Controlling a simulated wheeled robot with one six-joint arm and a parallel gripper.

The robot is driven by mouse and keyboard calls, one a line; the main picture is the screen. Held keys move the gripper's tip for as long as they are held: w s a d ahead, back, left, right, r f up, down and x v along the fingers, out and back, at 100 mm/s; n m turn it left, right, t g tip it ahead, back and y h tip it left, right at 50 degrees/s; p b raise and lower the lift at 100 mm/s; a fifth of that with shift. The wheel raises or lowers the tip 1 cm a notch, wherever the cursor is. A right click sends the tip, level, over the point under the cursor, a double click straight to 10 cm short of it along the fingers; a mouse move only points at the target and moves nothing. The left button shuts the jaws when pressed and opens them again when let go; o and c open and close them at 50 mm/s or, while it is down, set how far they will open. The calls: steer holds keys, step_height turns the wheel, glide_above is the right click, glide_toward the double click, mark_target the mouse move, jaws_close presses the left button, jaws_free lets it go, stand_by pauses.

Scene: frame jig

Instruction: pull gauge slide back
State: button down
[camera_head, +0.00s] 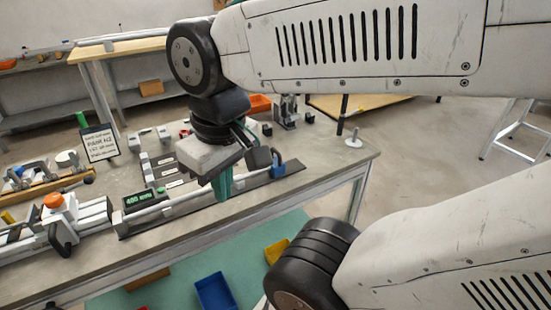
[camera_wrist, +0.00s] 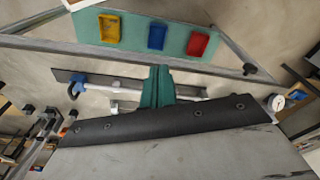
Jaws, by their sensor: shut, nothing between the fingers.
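The gauge is a long dark rail along the bench's front edge, with a pale rod on it. A small green-lit display (camera_head: 143,199) sits at its left end in the head view. A blue piece (camera_head: 289,167) is at its right end; it also shows in the wrist view (camera_wrist: 77,85). My gripper (camera_head: 222,188) has green fingers, shut and empty, pointing down at the middle of the rail. In the wrist view the fingers (camera_wrist: 157,90) overlap the rod; I cannot tell whether they touch it. The fingers hide part of the rod.
A framed sign (camera_head: 100,143) stands at the back left of the bench. An orange-knobbed clamp (camera_head: 54,201) is at the front left. A small white stand (camera_head: 354,139) is at the right corner. Blue (camera_head: 214,292) and yellow (camera_head: 276,251) bins lie below the bench.

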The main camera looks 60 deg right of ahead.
stand_by(0.4)
steer(key=c, duration=1.5)
jaws_free()
steer(key=shift+d, duration=0.1)
steer(key=w+d+m, duration=0.1)
steer(key=d+m, duration=0.1)
steer(key=d, duration=0.2)
steer(key=w+d+f+m+g, duration=0.1)
steer(key=w+d+m, duration=0.1)
steer(key=d, duration=0.3)
steer(key=w+d+f+m+g+y, duration=0.1)
steer(key=w+d, duration=0.1)
steer(key=d, duration=0.3)
steer(key=shift+w+m, duration=0.2)
steer(key=shift+m, duration=0.2)
steer(key=n+t+y, duration=0.1)
glide_above(276, 160)
steer(key=f, duration=0.9)
steer(key=shift+s+f, duration=0.1)
steer(key=shift+s, duration=0.1)
steer(key=shift+t, duration=0.3)
jaws_close()
